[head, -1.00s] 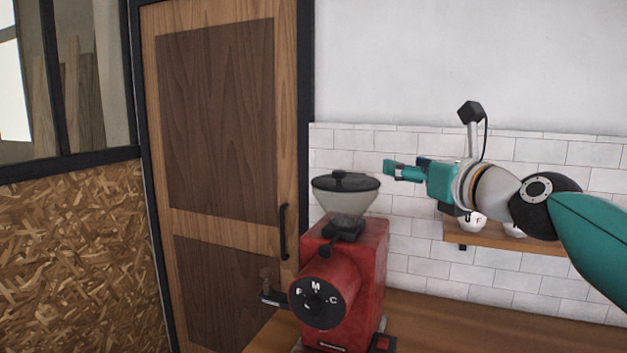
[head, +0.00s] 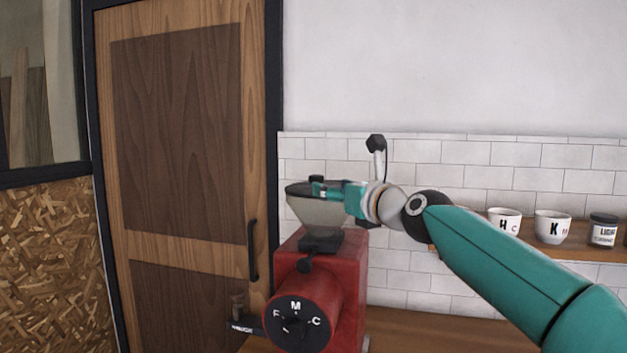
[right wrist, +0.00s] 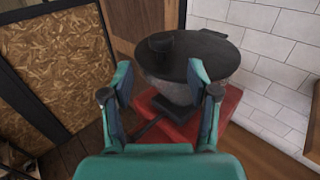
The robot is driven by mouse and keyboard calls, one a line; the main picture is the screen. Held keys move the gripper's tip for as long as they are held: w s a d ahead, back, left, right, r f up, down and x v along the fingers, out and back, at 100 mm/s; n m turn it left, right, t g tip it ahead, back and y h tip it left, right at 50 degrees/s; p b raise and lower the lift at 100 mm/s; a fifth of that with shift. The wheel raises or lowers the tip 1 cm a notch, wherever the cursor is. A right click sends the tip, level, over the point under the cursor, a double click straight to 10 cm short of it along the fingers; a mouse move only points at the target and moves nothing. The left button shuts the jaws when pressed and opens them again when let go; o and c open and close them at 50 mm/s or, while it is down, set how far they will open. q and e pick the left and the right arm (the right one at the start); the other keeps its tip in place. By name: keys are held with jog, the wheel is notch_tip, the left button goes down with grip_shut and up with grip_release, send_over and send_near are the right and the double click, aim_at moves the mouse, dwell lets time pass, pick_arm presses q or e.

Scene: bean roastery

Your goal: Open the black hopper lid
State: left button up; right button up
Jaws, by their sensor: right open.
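The black hopper lid (head: 299,189) lies flat and shut on the clear, cone-shaped hopper (head: 318,212) of the red grinder (head: 342,285). In the right wrist view the lid (right wrist: 200,62) is a dark disc with a raised knob (right wrist: 160,42) on its far left part. My right gripper (head: 318,186) is at the lid's height, in front of part of it in the head view. In the right wrist view its two fingers (right wrist: 160,77) are spread and empty, pointing toward the lid. Whether they touch the lid I cannot tell. My left gripper is not in view.
The grinder stands on a wooden counter (head: 430,330). A wooden door (head: 175,140) with a black handle is behind it on the left. A wall shelf at the right holds white cups (head: 553,227) and a dark jar (head: 603,231). Space above the lid is free.

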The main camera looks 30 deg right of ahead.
jog(key=w, duration=0.2)
jog(key=w+p, duration=0.1)
jog(key=w, duration=0.2)
jog(key=w+p, duration=0.1)
jog(key=w, duration=0.2)
jog(key=shift+d, duration=0.4)
jog(key=shift+s, duration=0.1)
